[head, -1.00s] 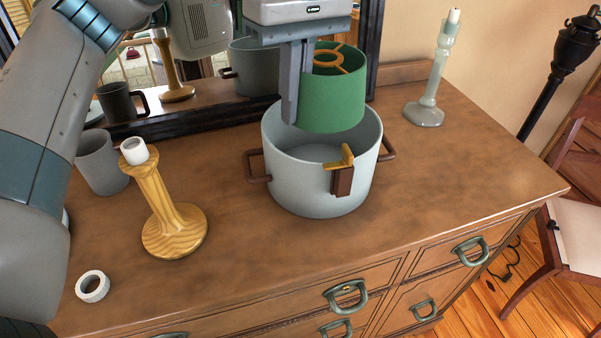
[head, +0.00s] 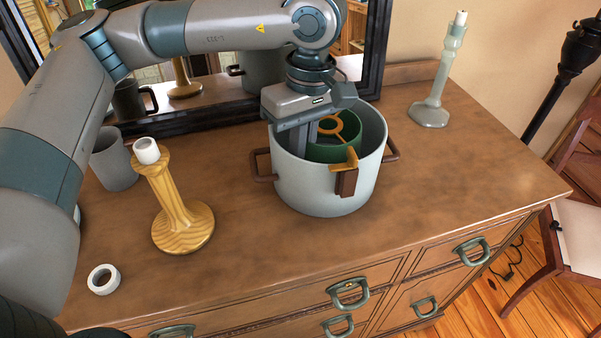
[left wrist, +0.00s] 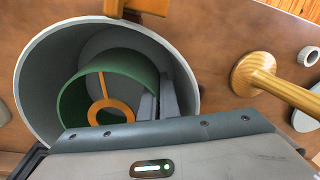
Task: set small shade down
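The small green shade (head: 334,153), with an orange ring and spokes in its top, is inside the grey pot (head: 322,193). Its top is near the pot's rim and its lower part is hidden by the pot wall, so I cannot tell whether it touches the floor. My left gripper (head: 306,140) reaches down into the pot at the shade's left side. In the left wrist view, the fingers (left wrist: 157,104) straddle the wall of the shade (left wrist: 72,103), one inside and one outside, and appear shut on it. My right gripper is not in view.
A wooden candlestick (head: 178,215) and a white tape roll (head: 103,279) are left of the pot on the dresser (head: 440,170). A grey mug (head: 115,163) stands behind them. A glass candlestick (head: 435,90) is at the back right. A mirror (head: 210,105) stands behind. The dresser's right side is clear.

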